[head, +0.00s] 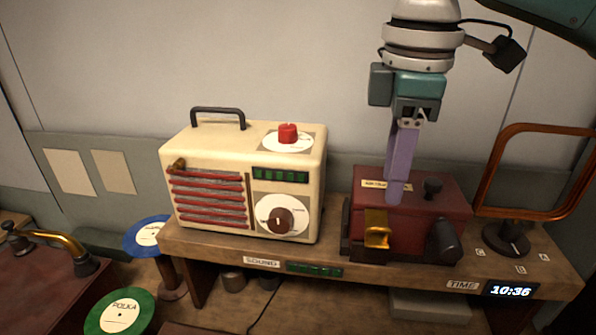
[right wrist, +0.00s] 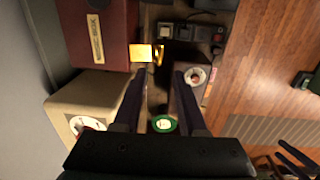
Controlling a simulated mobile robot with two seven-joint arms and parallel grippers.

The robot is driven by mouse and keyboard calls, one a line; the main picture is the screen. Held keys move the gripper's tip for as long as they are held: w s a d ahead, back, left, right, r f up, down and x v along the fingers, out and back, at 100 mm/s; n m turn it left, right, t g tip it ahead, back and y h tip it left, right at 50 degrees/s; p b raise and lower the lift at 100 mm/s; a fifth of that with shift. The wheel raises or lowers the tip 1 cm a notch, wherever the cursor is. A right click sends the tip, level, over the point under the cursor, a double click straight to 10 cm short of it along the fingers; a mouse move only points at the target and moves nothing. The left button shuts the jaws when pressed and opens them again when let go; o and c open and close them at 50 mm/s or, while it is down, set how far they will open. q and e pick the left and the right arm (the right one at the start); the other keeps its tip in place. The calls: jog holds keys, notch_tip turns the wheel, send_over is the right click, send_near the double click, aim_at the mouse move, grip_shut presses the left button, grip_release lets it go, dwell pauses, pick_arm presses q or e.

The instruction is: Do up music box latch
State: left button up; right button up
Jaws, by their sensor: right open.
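The music box (head: 430,200) is a dark red box with a pale label on top, at the right of the shelf; it also shows at the upper left of the right wrist view (right wrist: 112,30). Its gold latch (head: 376,228) is on the front left, and shows bright in the right wrist view (right wrist: 143,53). I cannot tell whether the latch is fastened. My right gripper (head: 396,196) points down, its purple fingers overlapping the box just above the latch. In the right wrist view its fingers (right wrist: 157,80) are apart with nothing held, the latch lying beyond them. My left gripper is not in view.
A cream radio (head: 245,140) with a carry handle stands left of the box. An orange-framed stand (head: 506,238) is close on its right. Black knobs (head: 445,240) stick out of the box. The shelf front (head: 365,278) carries labels and a clock (head: 510,290).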

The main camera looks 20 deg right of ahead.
aim_at(381, 228)
notch_tip(381, 228, down, 6)
jog(key=shift+w+f+p, duration=0.1)
jog(key=shift+p, duration=0.65)
jog(key=shift+w+d+f, duration=0.1)
jog(key=shift+f, duration=0.55)
grip_shut()
